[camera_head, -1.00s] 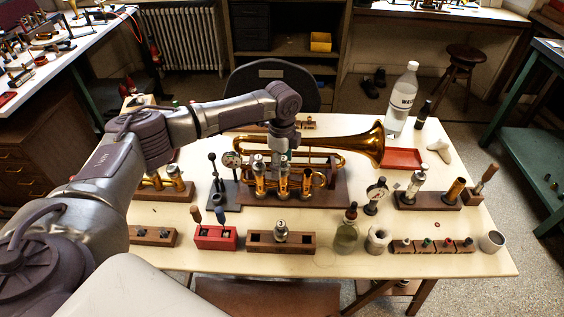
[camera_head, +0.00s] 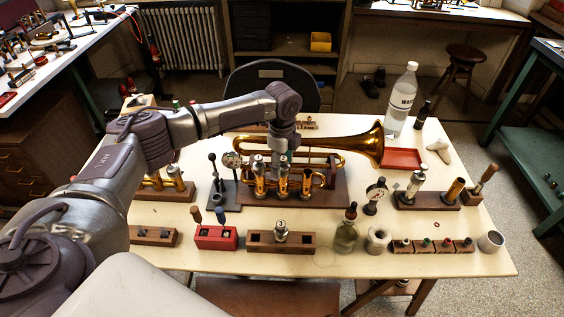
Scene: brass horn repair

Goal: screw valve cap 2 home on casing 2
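The brass horn (camera_head: 350,145) lies on a wooden stand (camera_head: 335,192) in the middle of the table, its bell to the right. Its three valve casings stand upright in a row. My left gripper (camera_head: 282,163) points straight down over the middle one, casing 2 (camera_head: 282,184). The fingers are small and dark here, and I cannot tell whether they are open or shut. Valve cap 2 is not clearly visible at the fingertips. A silvery top shows on the left casing (camera_head: 258,165). A piece marked 3 (camera_head: 281,230) stands in a wooden block (camera_head: 256,243). My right gripper is not in view.
A dial gauge and lever stand (camera_head: 226,195) is close on the left. A red block (camera_head: 215,238), a glass bottle (camera_head: 346,235) and a block of small parts (camera_head: 432,246) line the front. A red tray (camera_head: 402,158) and a tall bottle (camera_head: 401,105) are at back right.

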